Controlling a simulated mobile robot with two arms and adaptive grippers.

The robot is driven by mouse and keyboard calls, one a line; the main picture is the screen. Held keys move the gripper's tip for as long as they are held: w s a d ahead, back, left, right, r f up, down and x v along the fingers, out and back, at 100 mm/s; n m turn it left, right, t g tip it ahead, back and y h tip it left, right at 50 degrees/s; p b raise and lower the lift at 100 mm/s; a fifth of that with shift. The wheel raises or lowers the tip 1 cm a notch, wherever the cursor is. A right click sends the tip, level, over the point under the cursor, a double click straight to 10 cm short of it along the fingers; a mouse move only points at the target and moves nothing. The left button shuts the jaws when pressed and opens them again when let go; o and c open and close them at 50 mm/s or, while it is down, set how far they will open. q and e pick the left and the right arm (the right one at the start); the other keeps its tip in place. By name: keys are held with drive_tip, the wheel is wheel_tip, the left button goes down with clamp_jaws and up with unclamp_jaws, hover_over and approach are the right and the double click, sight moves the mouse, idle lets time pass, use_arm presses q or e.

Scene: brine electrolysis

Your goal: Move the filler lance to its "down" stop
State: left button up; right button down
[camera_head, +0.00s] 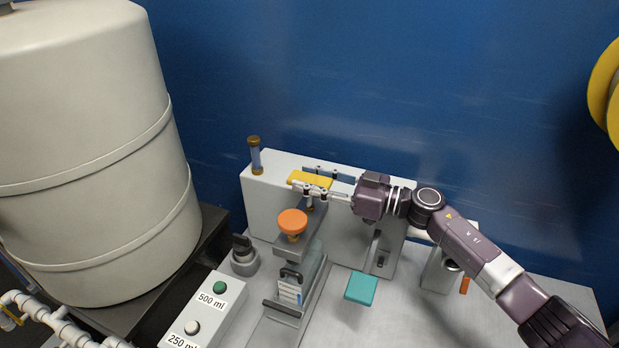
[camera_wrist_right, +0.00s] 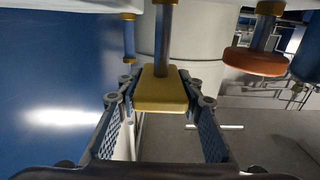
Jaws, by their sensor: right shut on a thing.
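The filler lance shows as a yellow block (camera_head: 310,180) on a bench fixture in the head view. In the right wrist view, the yellow block (camera_wrist_right: 161,92) sits between the fingers with a grey-blue rod (camera_wrist_right: 166,40) running from it. My right gripper (camera_head: 302,190) reaches in from the right and is shut on the block. The gripper (camera_wrist_right: 160,105) has one finger on each side of the block. The "down" stop is not marked in a way I can make out. My left gripper is in neither view.
An orange round knob (camera_head: 292,221) stands just in front of the lance. A button box (camera_head: 222,313) labelled 500 ml and 250 ml is at front left. A large tank (camera_head: 85,150) stands left.

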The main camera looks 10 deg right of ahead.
drive_tip(key=shift+f+b, duration=0.45)
drive_tip(key=shift+f, duration=1.55)
drive_tip(key=c, duration=1.4)
unclamp_jaws()
drive_tip(key=shift+o, duration=0.4)
drive_tip(key=shift+d, duration=0.15)
drive_tip(key=v, duration=1.2)
